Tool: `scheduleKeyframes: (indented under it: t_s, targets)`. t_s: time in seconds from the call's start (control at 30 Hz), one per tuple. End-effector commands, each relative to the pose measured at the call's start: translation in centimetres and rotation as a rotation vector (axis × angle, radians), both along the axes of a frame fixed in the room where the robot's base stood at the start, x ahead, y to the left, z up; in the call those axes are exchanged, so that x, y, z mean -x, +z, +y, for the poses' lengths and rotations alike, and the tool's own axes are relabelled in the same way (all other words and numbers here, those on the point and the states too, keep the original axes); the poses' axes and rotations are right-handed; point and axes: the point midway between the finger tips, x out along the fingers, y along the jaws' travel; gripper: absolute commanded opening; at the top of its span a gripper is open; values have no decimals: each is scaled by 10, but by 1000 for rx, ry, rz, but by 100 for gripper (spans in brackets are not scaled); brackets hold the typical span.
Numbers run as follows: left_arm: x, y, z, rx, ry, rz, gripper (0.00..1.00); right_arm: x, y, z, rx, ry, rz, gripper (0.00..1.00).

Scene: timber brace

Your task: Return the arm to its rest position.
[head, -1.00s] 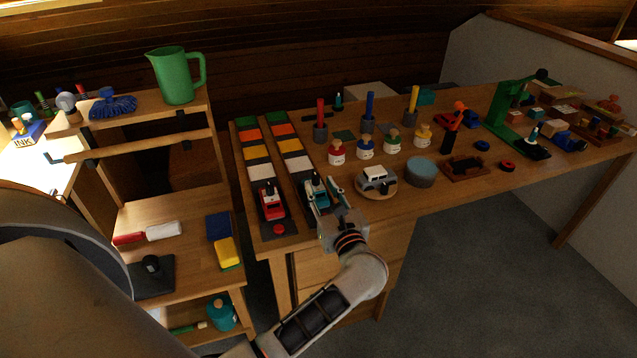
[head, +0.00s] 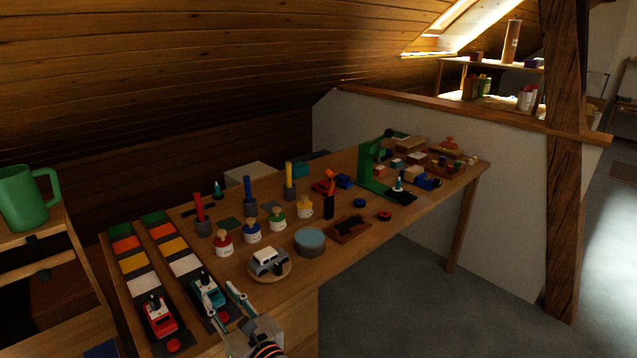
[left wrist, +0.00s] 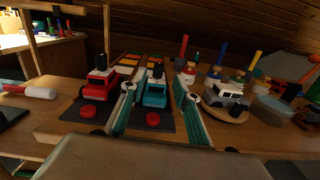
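My left gripper (head: 223,288) is at the near edge of the workbench, with its two fingers spread apart. It is open, with nothing clamped in it. In the left wrist view its fingers (left wrist: 155,100) stand on either side of a teal toy vehicle (left wrist: 155,93), with gaps to it. The teal vehicle (head: 206,284) sits at the near end of the right colour-striped track, partly hidden by a finger in the head view. A red toy vehicle (head: 158,318) sits on the left track. My right gripper is not in view.
A toy car (head: 268,261) on a round plate and a blue-topped round tin (head: 310,242) stand right of my gripper. Several bottles and coloured posts stand behind. A green stand (head: 370,170) is farther right. A timber post (head: 563,170) rises beyond; the grey floor in front is open.

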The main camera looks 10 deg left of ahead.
Motion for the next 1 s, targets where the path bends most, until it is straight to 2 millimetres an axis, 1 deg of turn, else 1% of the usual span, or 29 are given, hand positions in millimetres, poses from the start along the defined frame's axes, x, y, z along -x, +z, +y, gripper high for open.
scheduleKeyframes:
  t_s: [0.07,0.17,0.2,0.27,0.3,0.37,0.4,0.47,0.5,0.53,0.57,0.6,0.63,0.67,0.7,0.73,0.8,0.87,0.9,1.0]
  targets:
    - [4,7,1,-116,-29,37,31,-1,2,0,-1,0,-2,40]
    - [10,22,-6,-377,-93,120,31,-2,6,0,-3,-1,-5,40]
    - [13,28,-12,-510,-124,164,31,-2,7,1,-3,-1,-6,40]
    - [18,33,-25,-721,-169,236,31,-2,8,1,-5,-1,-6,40]
    - [22,33,-36,-862,-200,286,31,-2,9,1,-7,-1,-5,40]
    - [28,28,-53,-1076,-244,363,31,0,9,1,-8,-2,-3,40]
    - [33,22,-65,-1220,-274,415,31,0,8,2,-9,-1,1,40]
    - [42,7,-83,-1436,-321,494,31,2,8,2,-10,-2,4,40]
    - [50,-6,-94,-1583,-350,546,31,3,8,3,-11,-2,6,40]
    - [56,-17,-102,-1693,-374,585,31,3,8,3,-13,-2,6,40]
    - [63,-29,-109,-1802,-398,622,31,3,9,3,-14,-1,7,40]
    - [74,-48,-116,-1950,-432,671,31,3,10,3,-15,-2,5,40]
    - [82,-63,-121,-2061,-457,708,31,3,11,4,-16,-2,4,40]
    - [92,-78,-124,-2172,-484,743,31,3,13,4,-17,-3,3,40]
    - [106,-99,-127,-2322,-521,786,31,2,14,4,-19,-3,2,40]
    - [118,-116,-127,-2432,-550,816,31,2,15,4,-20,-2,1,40]
    - [145,-151,-123,-2673,-614,876,31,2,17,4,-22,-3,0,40]
    - [166,-177,-116,-2846,-665,912,31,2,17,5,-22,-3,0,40]
    - [179,-191,-110,2899,685,-915,31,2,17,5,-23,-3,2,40]
    - [204,-215,-95,2720,657,-830,31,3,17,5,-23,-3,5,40]
